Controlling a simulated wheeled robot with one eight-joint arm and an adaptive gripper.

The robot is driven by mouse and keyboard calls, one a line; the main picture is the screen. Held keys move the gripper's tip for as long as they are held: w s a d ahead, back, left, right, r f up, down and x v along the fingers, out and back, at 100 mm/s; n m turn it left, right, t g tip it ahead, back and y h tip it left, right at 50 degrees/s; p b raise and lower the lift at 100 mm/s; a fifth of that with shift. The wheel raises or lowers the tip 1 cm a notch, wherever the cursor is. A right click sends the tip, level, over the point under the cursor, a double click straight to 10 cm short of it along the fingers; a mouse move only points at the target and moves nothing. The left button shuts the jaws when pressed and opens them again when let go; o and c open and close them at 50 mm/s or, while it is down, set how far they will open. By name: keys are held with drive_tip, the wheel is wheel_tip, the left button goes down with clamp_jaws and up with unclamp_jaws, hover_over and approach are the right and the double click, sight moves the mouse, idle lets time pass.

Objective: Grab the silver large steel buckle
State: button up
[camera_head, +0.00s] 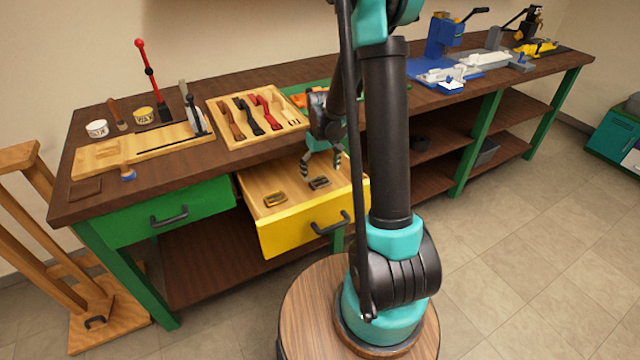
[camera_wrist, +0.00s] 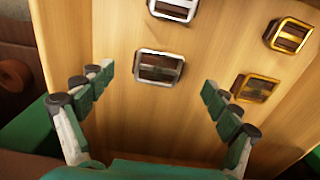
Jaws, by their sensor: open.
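In the wrist view one silver buckle (camera_wrist: 160,67), a rectangular frame with a center bar, lies flat on the drawer's wooden floor, between the lines of my fingers and slightly beyond their tips. A second silver buckle (camera_wrist: 173,10) lies farther up, at the top edge. I cannot tell for certain which is larger. Two brass-colored buckles (camera_wrist: 254,88) (camera_wrist: 287,35) lie to the right. My gripper (camera_wrist: 158,82) is open and empty. In the head view my gripper (camera_head: 322,160) hangs above the open yellow drawer (camera_head: 290,237), over silver buckles (camera_head: 319,183); brass ones (camera_head: 275,199) lie left.
The workbench top (camera_head: 200,95) overhangs behind, with a wooden tray (camera_head: 240,139) of tools near my arm. A closed green drawer (camera_head: 150,210) is to the left. Blue machines (camera_head: 445,40) stand far right.

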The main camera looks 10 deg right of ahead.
sight(321, 182)
drive_tip(key=shift+w+f, duration=0.2)
drive_tip(key=shift+f, duration=1.95)
drive_tip(key=shift+c, duration=0.3)
drive_tip(key=c, duration=1.2)
